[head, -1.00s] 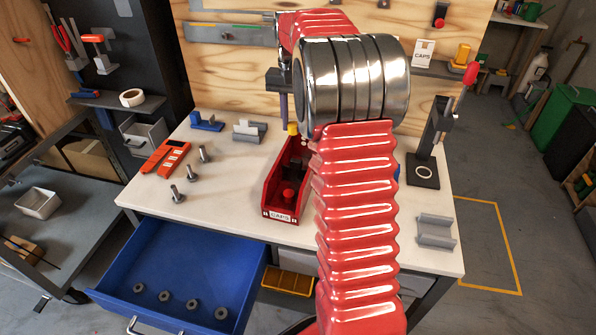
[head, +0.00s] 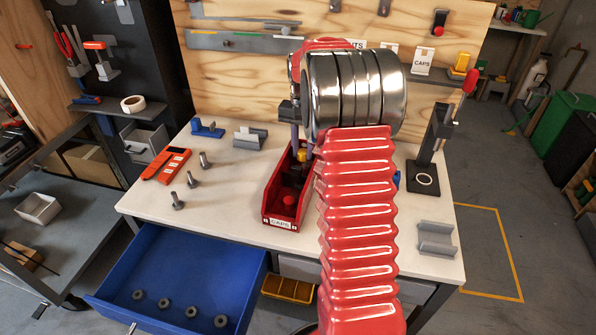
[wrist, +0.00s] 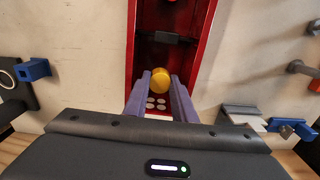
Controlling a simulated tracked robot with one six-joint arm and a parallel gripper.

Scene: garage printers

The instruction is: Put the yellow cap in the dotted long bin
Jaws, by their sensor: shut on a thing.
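My gripper (head: 301,146) is shut on the yellow cap (wrist: 161,80), which sits between the two purple-grey fingertips in the wrist view. The cap also shows in the head view (head: 302,155), over the back end of a long red bin (head: 268,196). The bin carries a label reading CAPS at its front. In the wrist view, several white dots show on the bin's red surface (wrist: 203,40) below the cap. Inside the bin lie a red cap (head: 289,201) and dark items. Whether the held cap touches anything inside is unclear.
An orange device (head: 166,165) and several bolts (head: 178,201) lie left of the bin. A dark stand (head: 426,160) and a grey holder (head: 436,238) are on the right. An open blue drawer (head: 180,275) holds several grey rings.

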